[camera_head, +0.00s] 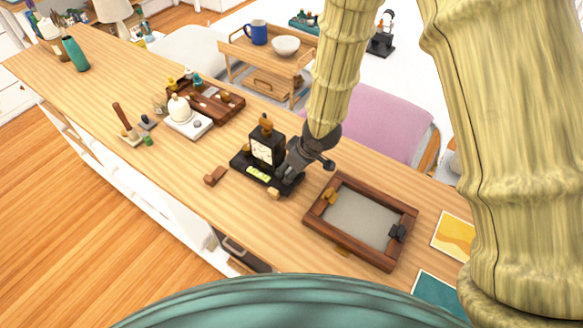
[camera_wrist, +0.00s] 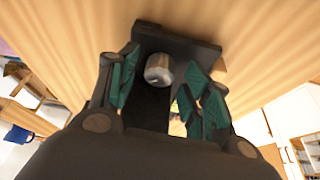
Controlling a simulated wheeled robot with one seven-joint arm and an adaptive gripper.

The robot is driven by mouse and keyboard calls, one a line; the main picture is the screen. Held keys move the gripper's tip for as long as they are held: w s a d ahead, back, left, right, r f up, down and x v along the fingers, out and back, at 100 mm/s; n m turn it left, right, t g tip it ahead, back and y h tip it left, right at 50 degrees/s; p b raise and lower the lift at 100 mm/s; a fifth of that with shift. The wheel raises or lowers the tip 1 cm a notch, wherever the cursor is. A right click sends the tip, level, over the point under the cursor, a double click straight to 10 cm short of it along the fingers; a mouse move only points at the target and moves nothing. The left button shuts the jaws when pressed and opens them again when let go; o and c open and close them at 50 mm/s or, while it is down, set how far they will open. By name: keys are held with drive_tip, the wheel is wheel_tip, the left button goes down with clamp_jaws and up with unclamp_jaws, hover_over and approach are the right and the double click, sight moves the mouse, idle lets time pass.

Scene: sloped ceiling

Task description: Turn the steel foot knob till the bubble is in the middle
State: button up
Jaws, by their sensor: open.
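A black instrument (camera_head: 266,148) with a white face and a wooden top knob stands on a dark base on the wooden counter. A yellow-green level vial (camera_head: 258,173) lies along the front of the base; its bubble is too small to place. In the wrist view the steel foot knob (camera_wrist: 159,69) sits on the dark base, between my spread fingers. The knob is hidden behind my gripper in the head view. My gripper (camera_head: 288,178) is open at the right end of the base, and its green-padded fingers (camera_wrist: 162,62) stand apart with gaps beside the knob.
A brown framed tray (camera_head: 316,214) lies close to the right of the instrument. A small wooden block (camera_head: 215,175) lies to its left, and a round tan piece (camera_head: 273,193) lies at the base's front. A white device (camera_head: 188,120) and a brown rack (camera_head: 222,107) stand further left.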

drive_tip(key=c, duration=1)
drive_tip(key=shift+r+n+p, duration=0.15)
drive_tip(key=shift+n+p, duration=0.25)
drive_tip(key=shift+p, duration=0.35)
drive_tip(key=shift+w+n+g+p, duration=0.15)
drive_tip(key=shift+n+g+p, duration=0.15)
drive_tip(key=shift+n+p, duration=0.3)
drive_tip(key=o, duration=1)
drive_tip(key=shift+d, duration=0.1)
drive_tip(key=shift+f, duration=0.2)
drive_tip(key=shift+r, duration=0.1)
